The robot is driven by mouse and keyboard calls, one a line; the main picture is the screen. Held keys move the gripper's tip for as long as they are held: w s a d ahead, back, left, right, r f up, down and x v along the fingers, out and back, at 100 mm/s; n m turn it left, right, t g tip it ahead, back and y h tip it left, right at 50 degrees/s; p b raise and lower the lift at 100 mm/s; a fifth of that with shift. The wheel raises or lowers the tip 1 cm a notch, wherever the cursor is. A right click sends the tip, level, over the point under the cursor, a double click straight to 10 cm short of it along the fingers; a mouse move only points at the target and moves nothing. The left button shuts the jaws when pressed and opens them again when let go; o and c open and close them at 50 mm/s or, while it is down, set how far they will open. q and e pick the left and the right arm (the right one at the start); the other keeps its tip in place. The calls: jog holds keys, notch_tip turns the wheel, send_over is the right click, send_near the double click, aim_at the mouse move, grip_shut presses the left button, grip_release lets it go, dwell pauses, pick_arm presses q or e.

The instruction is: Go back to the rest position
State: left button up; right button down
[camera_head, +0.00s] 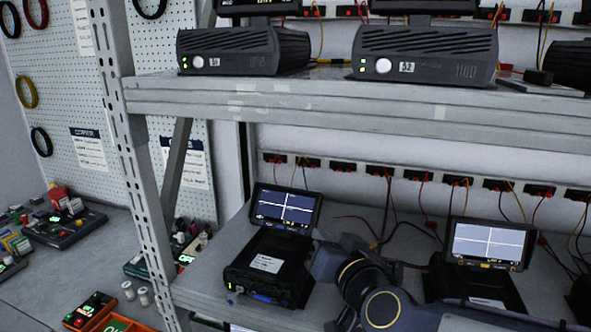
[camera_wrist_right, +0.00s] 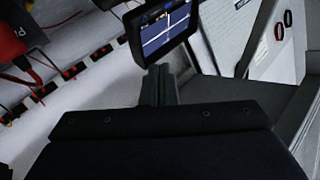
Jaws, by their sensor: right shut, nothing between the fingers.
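My right arm comes in from the lower right in the head view. My right gripper (camera_head: 325,259) is at the lower shelf, just right of a black device with a tilted screen (camera_head: 284,207). In the right wrist view my right gripper (camera_wrist_right: 158,86) is shut and empty, with its fingers below a lit screen (camera_wrist_right: 162,27). I cannot tell whether it touches the device. My left gripper is not in view.
The metal rack's upright (camera_head: 135,160) stands to the left and its upper shelf edge (camera_head: 340,101) runs above my arm. A second screen device (camera_head: 486,244) is right of my wrist. A bench with parts (camera_head: 62,222) lies left. Cables hang behind.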

jog(key=s+d+f+g, duration=0.3)
jog(key=s+d+f, duration=0.2)
jog(key=s, duration=0.3)
jog(key=s+d+f+g+h, duration=0.1)
jog(key=s+d+f+g, duration=0.2)
jog(key=s+d+f, duration=0.2)
jog(key=s+d+f+m+g, duration=0.1)
jog(key=s+d+f+g, duration=0.3)
jog(key=s, duration=0.7)
notch_tip(320, 180, down, 3)
jog(key=shift+s+d+r+h, duration=0.1)
jog(key=shift+s+d+h, duration=0.25)
jog(key=shift+d, duration=0.25)
